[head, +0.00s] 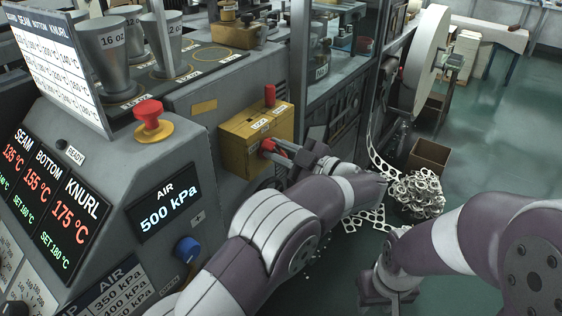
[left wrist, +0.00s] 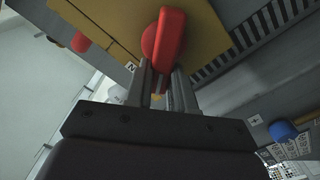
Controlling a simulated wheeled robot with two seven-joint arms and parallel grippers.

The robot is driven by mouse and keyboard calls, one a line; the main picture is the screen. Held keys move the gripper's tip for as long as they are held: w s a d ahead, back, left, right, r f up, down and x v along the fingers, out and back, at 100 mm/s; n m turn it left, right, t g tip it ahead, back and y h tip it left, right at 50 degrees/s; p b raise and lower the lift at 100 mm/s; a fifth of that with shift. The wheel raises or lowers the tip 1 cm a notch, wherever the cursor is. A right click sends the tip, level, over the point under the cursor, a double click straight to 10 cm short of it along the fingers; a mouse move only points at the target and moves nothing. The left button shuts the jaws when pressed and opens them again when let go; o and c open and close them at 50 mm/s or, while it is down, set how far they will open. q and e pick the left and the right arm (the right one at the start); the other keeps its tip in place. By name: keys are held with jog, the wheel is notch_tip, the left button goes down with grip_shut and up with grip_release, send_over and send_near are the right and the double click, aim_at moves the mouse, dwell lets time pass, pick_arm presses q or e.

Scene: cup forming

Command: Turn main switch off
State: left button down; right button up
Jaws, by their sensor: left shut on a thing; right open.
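The main switch is a red rotary handle (head: 268,145) on the front face of a yellow box (head: 236,150) at the side of the machine. My left gripper (head: 280,155) is at that handle, and its jaws are shut on it. In the left wrist view the red handle (left wrist: 168,42) stands between the ends of the two fingers (left wrist: 162,88), against the yellow face. The fingers and wrist partly cover the handle in the head view. My right gripper (head: 388,290) is open and empty, low over the floor, away from the switch.
A red lever (head: 270,95) sticks up from the yellow box's top. A red mushroom button (head: 149,115) and a blue knob (head: 187,248) are on the machine's grey panel. A cardboard box (head: 429,157) and a scrap pile (head: 416,193) lie on the floor.

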pick_arm(q)
jog(key=shift+s+a+f+n+b, duration=0.15)
jog(key=shift+f+n+b, duration=0.2)
jog(key=shift+n+b, duration=1.75)
jog(key=shift+s+a+f+n+b, duration=0.1)
jog(key=shift+f+n+b, duration=0.2)
jog(key=shift+n+b, duration=1.75)
jog(key=shift+s+a+f+n+b, duration=0.15)
jog(key=shift+f+n+b, duration=0.2)
jog(key=shift+n+b, duration=1.75)
jog(key=shift+d+m+b, duration=0.1)
jog(key=shift+m+b, duration=0.65)
jog(key=shift+b, duration=0.1)
jog(key=c, duration=1)
grip_release()
jog(key=shift+o, duration=0.2)
